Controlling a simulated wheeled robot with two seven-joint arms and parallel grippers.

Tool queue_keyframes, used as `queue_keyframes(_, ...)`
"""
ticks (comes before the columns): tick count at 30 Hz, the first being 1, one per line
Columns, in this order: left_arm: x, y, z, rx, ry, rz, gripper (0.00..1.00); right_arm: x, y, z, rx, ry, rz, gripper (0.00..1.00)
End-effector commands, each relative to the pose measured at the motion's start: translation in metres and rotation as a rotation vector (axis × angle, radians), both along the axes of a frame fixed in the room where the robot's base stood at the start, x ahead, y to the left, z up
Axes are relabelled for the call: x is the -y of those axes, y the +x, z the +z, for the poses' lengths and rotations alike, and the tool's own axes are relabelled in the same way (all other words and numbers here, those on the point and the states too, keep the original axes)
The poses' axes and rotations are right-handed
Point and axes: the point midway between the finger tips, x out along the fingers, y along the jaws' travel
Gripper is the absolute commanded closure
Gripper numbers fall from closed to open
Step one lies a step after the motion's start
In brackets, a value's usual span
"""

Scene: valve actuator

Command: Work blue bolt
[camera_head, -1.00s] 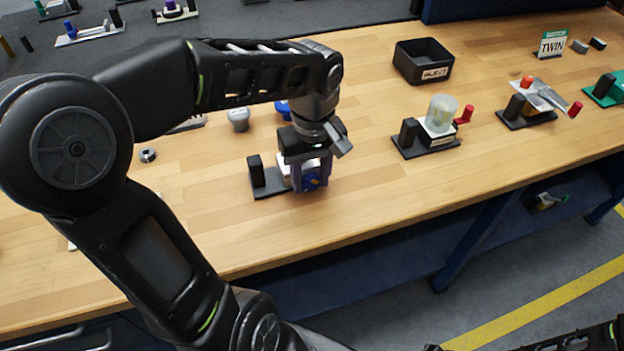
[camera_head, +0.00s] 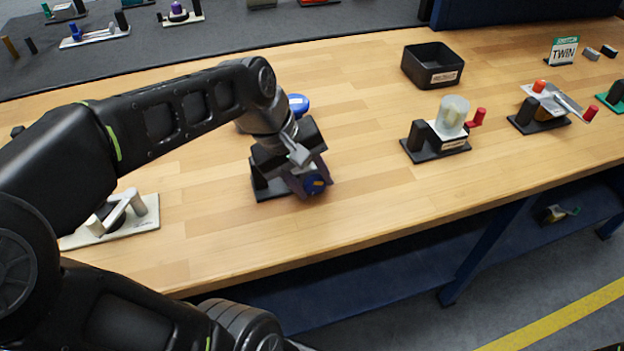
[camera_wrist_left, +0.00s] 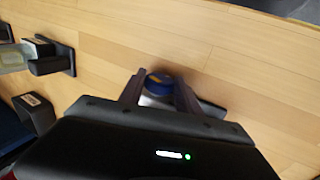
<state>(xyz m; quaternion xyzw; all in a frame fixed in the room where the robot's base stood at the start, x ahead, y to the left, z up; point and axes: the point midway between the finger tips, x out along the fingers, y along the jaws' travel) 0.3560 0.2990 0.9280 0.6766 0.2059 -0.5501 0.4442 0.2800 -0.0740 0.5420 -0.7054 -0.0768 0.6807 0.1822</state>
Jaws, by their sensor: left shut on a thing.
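The blue bolt (camera_head: 314,185) is a round blue knob with a yellow mark, on the front of a small fixture with a dark base (camera_head: 266,187) on the wooden bench. My left gripper (camera_head: 316,180) is shut on the blue bolt, its fingers on either side of it and tilted. The left wrist view also shows the blue bolt (camera_wrist_left: 160,82) between the two fingers (camera_wrist_left: 160,92). The gripper body hides most of the fixture. My right gripper is not in view.
To the right stand a fixture with a clear dome and red handle (camera_head: 450,120), a black bin (camera_head: 432,66) and a fixture with an orange knob (camera_head: 540,105). A pale plate with a lever (camera_head: 130,215) lies to the left. The bench front between is clear.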

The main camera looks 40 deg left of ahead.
Motion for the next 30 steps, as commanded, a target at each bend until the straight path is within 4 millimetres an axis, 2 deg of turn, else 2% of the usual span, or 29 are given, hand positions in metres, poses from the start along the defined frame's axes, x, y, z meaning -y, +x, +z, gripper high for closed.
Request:
queue_keyframes(3,0.0,0.0,0.0,0.0,0.0,0.0,1.0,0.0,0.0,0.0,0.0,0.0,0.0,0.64)
queue_keyframes(4,0.0,0.0,0.0,-0.001,0.001,0.0,0.58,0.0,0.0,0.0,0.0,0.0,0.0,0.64)
queue_keyframes(11,0.0,0.0,0.0,-0.001,0.001,0.0,0.39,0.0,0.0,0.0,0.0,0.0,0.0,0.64)
queue_keyframes(22,-0.001,-0.001,0.005,0.001,0.001,0.0,0.38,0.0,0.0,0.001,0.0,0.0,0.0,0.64)
queue_keyframes(26,-0.004,-0.005,0.018,0.002,0.002,0.001,0.38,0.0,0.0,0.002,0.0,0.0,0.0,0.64)
queue_keyframes(30,-0.009,-0.012,0.04,0.003,0.003,0.001,0.38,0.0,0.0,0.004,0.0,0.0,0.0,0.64)
